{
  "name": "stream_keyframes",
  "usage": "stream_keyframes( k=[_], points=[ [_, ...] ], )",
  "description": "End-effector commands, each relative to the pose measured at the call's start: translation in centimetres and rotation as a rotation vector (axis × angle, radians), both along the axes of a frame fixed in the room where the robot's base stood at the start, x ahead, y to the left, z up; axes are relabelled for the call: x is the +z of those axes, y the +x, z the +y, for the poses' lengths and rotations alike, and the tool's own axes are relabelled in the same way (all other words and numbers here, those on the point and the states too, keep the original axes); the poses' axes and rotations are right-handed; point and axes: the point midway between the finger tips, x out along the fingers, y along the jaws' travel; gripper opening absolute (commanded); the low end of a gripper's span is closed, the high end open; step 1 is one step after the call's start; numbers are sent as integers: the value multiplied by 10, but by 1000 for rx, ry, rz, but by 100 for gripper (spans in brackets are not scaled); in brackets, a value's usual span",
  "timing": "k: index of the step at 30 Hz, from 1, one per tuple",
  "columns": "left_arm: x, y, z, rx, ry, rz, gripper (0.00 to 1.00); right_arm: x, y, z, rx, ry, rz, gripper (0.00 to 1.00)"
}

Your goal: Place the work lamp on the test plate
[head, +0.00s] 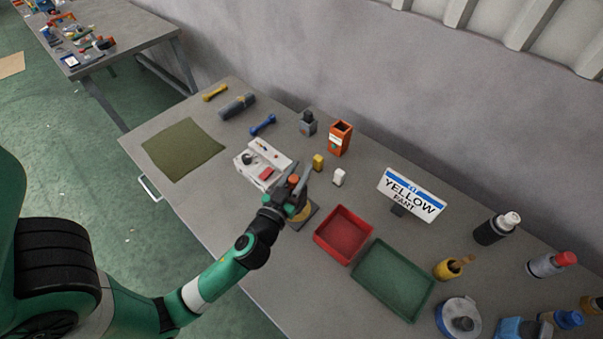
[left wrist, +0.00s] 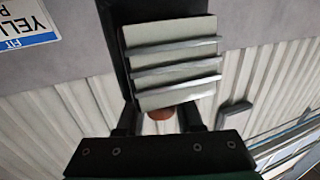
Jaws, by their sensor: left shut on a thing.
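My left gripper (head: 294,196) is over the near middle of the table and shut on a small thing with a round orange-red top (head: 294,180). I take this to be the work lamp; the jaws hide most of it. A dark square plate (head: 304,219) with a yellow round part lies just under the gripper, and I take it to be the test plate. Whether the held thing touches the plate cannot be told. In the left wrist view, a pale ribbed block (left wrist: 170,65) fills the middle, with a reddish piece (left wrist: 160,114) below it. My right gripper is not in view.
A red tray (head: 343,252) and a green tray (head: 393,280) lie to the right.

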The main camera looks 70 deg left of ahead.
Motion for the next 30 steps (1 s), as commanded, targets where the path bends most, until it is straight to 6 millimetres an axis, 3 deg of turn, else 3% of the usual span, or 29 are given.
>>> stream_keyframes(
  k=[8, 15, 27, 28, 30],
  points=[
    [-11, 1, 4, 3, 1, -2, 0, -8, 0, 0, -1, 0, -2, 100],
    [-55, -3, 13, 15, 1, -1, 0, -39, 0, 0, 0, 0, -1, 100],
    [-57, -3, 14, 17, 1, -2, 0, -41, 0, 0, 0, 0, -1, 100],
    [-58, -4, 14, 17, -1, -1, 37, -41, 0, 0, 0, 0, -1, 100],
    [-56, -4, 14, 17, -1, -1, 50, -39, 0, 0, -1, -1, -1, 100]
  ],
)
